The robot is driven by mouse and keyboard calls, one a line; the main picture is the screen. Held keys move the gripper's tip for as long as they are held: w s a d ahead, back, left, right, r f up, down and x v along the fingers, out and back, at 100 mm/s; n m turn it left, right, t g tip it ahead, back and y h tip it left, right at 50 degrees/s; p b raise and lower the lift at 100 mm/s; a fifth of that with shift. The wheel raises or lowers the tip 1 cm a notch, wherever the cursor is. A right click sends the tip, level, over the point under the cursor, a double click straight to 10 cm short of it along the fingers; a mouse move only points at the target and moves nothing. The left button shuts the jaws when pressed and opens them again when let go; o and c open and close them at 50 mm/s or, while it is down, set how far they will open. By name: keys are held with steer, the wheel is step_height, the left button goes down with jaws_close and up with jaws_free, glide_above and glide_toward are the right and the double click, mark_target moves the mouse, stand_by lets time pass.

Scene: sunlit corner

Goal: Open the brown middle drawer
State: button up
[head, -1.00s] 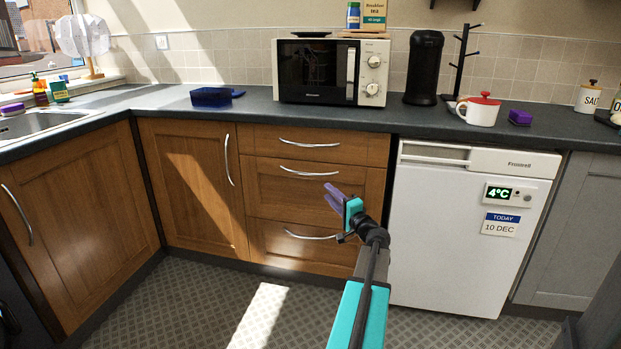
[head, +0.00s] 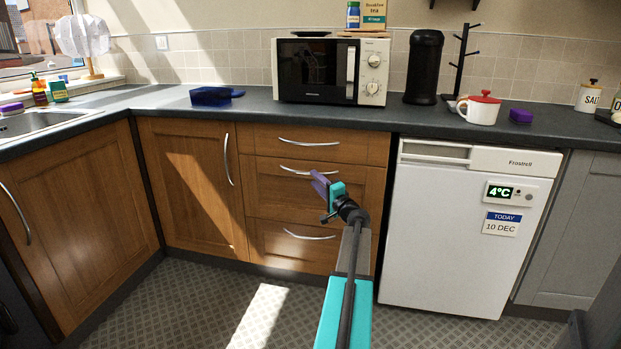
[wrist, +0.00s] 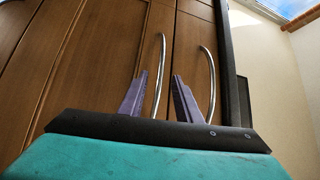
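The brown middle drawer (head: 275,190) is shut, its front level with the drawers above and below. Its curved silver handle (head: 306,171) runs along the upper part of the front. My gripper (head: 319,183) is in front of this drawer, just below the handle's right part. In the wrist view the scene is turned sideways. There my gripper's two purple fingers (wrist: 160,84) are apart and empty, and the middle handle (wrist: 161,62) lies in line with the gap between them. I cannot tell whether they touch it. The top drawer's handle (wrist: 209,72) is right of both fingers.
The top drawer (head: 360,147) and bottom drawer (head: 270,242) are shut. A white fridge (head: 440,240) stands close on the right, a brown cupboard door (head: 190,190) on the left. The counter (head: 250,108) overhead holds a microwave (head: 330,72). The floor in front is clear.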

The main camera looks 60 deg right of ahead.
mark_target(322, 170)
steer(key=shift+b+x, duration=0.35)
steer(key=shift+x, duration=2)
jaws_close()
